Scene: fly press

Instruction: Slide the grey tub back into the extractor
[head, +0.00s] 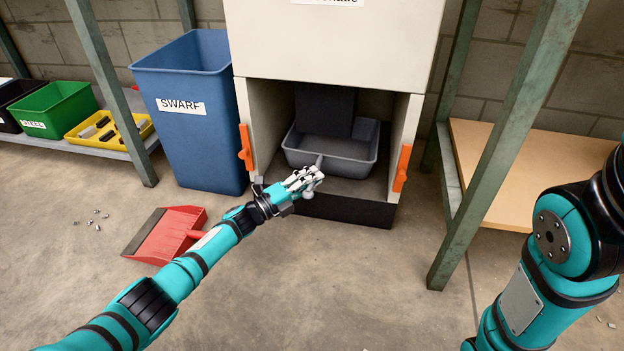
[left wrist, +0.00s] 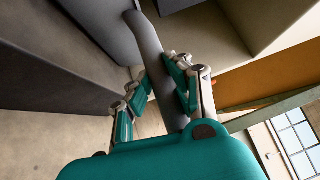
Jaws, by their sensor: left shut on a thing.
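The grey tub (head: 345,157) sits inside the open lower bay of the white extractor (head: 330,40), on the bay's floor. Its handle points out toward the front. My left gripper (head: 312,180) is at the mouth of the bay, shut on the tub's handle. In the left wrist view the handle (left wrist: 150,52) runs between the fingers of my left gripper (left wrist: 160,88), and the tub's wall (left wrist: 100,25) shows beyond. A dark panel (head: 325,110) hangs above and behind the tub. My right gripper is out of view; only part of my right arm shows.
Orange latches (head: 246,147) and (head: 403,167) are on the bay's side edges. A blue SWARF bin (head: 200,135) stands left of the extractor. A red dustpan (head: 165,235) lies on the floor near my left arm. A green post (head: 505,150) and wooden shelf (head: 490,190) are at right.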

